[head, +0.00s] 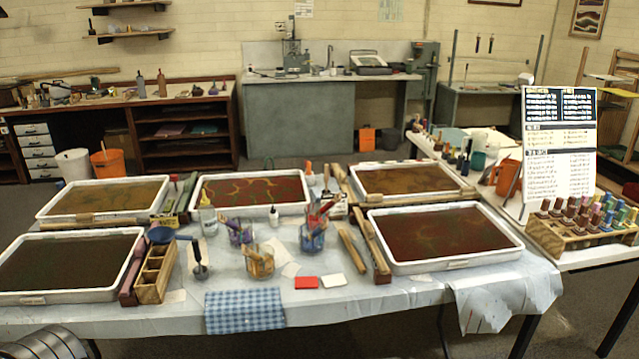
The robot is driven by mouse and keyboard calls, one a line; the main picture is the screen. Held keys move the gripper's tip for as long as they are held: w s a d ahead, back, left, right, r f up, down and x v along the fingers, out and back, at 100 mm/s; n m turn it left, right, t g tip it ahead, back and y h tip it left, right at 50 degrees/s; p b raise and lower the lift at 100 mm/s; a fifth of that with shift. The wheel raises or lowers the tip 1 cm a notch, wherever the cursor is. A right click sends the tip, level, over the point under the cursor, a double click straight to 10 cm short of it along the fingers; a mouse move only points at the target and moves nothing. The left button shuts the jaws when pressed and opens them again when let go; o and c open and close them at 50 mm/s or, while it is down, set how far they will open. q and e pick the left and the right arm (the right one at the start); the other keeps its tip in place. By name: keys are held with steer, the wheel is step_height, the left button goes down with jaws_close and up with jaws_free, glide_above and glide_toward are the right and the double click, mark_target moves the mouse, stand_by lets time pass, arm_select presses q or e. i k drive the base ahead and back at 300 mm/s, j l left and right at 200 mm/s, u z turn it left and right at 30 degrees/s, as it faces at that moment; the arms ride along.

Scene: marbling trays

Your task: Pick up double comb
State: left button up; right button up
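Several wooden bars that could be combs lie around the marbling trays, and I cannot tell for sure which one is the double comb. A long wooden bar (370,238) lies along the left side of the front right tray (447,264), with a shorter wooden bar (352,250) beside it on the table. Another wooden bar (418,196) lies along the front edge of the back right tray (362,169). A further bar (97,219) lies at the front edge of the back left tray (49,205). Teeth are too small to make out. Neither gripper is in view.
Jars of tools (259,264) and a squeeze bottle (207,215) stand mid-table. A wooden divided box (155,274) stands at left. A checked cloth (244,311) hangs over the front edge. A red card (306,282) lies nearby. A bottle rack (577,236) stands at right.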

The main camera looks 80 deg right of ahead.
mark_target(341, 176)
steer(key=z, duration=3)
